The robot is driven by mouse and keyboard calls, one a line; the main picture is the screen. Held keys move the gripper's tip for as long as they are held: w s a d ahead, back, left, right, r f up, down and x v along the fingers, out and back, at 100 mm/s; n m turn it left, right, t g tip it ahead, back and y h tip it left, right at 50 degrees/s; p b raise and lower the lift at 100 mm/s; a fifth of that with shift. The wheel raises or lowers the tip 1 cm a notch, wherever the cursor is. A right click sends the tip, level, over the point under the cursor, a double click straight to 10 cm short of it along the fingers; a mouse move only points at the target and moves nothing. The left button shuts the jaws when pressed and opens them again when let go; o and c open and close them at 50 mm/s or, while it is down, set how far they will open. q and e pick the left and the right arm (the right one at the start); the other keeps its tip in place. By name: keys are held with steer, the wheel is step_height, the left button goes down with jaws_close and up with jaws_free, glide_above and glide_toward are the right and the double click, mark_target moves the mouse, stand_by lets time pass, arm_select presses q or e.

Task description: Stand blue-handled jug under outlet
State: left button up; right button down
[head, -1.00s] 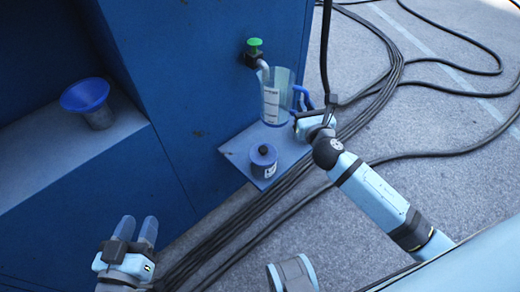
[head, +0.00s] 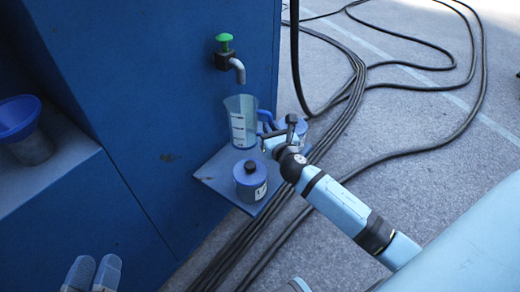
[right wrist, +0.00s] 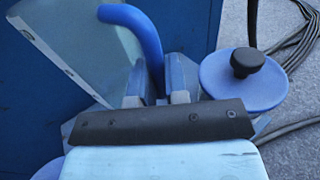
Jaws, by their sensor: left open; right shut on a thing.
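The clear jug (head: 241,125) with a blue handle (head: 266,118) is upright just below the outlet spout (head: 239,72), at the back of a small blue shelf (head: 214,178). Whether its base touches the shelf is unclear. My right gripper (head: 270,139) is shut on the handle from the right. The right wrist view shows the handle (right wrist: 147,48) between the fingers, with part of the clear jug wall (right wrist: 80,40) to the left. My left gripper (head: 92,275) is open and empty at the bottom left, apart from everything.
A green knob (head: 224,41) tops the outlet. A lidded blue pot (head: 250,182) stands at the shelf's front; another container (head: 300,129) is partly hidden behind my right gripper. A blue funnel-like vessel (head: 18,120) sits on the left ledge. Black cables (head: 345,108) run across the floor.

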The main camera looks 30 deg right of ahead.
step_height(320, 180, down, 3)
steer(key=shift+r+b, duration=0.1)
steer(key=shift+b, duration=0.5)
step_height(320, 180, down, 3)
steer(key=shift+s+r+b, duration=0.1)
steer(key=shift+r+b, duration=0.1)
steer(key=shift+b, duration=0.7)
steer(key=shift+f, duration=0.35)
steer(key=shift+r, duration=0.15)
steer(key=shift+f, duration=0.2)
steer(key=c, duration=1.1)
jaws_free()
steer(key=shift+c, duration=0.2)
arm_select(q)
steer(key=f, duration=0.1)
steer(key=f+m, duration=0.1)
steer(key=f, duration=0.1)
steer(key=shift+w+a+f+g, duration=0.1)
steer(key=shift+w+a+g, duration=0.05)
steer(key=shift+w+g, duration=0.2)
arm_select(e)
steer(key=shift+r, duration=0.1)
